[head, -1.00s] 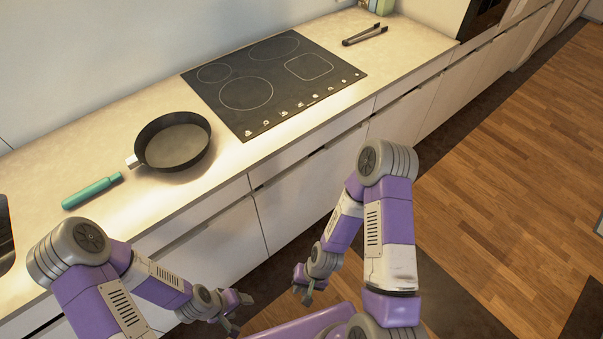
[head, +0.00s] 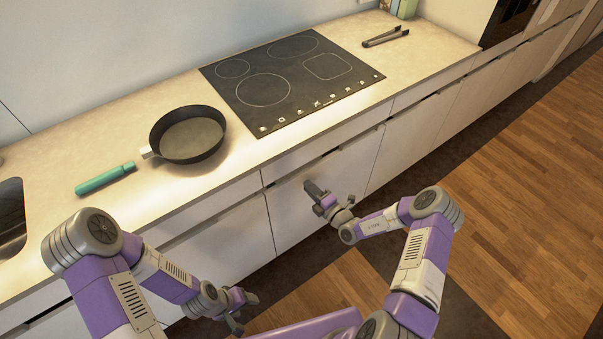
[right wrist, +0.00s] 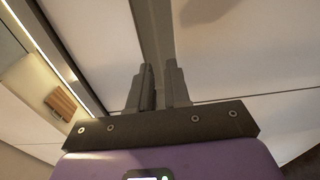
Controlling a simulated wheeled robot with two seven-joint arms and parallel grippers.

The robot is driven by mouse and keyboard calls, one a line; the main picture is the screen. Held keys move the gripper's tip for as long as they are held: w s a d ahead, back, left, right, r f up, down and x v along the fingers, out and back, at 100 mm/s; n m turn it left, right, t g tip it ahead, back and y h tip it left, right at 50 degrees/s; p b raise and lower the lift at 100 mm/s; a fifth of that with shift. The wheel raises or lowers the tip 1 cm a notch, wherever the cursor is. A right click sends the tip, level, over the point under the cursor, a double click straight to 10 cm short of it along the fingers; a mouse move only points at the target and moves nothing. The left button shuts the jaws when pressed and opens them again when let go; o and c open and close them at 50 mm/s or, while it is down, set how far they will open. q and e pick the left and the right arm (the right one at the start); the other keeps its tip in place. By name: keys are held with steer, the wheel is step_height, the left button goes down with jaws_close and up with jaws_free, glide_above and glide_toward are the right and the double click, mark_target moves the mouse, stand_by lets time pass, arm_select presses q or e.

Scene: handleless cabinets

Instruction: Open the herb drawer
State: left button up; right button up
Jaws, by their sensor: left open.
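White handleless fronts run below the counter, split by a dark grip gap. The upper front (head: 330,146) under the cooktop and the lower front (head: 353,166) look shut. No label shows which is the herb drawer. My right gripper (head: 315,190) is raised before the lower front, just below the gap; contact cannot be told. In the right wrist view its two fingers (right wrist: 160,85) stand a little apart with nothing between them, pointing at a grey groove (right wrist: 152,25) between pale panels. My left gripper (head: 238,308) is open and empty, low before the left fronts.
On the counter (head: 110,140) are a black pan (head: 190,135), a teal cylinder (head: 105,179), a black cooktop (head: 290,82) and dark tongs (head: 386,36). A sink (head: 12,215) is at the left edge. The wooden floor (head: 510,190) at right is clear.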

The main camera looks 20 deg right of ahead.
mark_target(301, 173)
steer(key=shift+m+t+h, duration=0.3)
steer(key=shift+m+h, duration=0.1)
steer(key=shift+m, duration=0.1)
steer(key=b+x, duration=0.1)
steer(key=x, duration=0.2)
steer(key=d+x, duration=0.1)
steer(key=x, duration=0.2)
steer(key=shift+w+d+b, duration=0.15)
steer(key=shift+w+b, duration=0.2)
steer(key=shift+w+a, duration=0.2)
steer(key=shift+w, duration=0.5)
jaws_close()
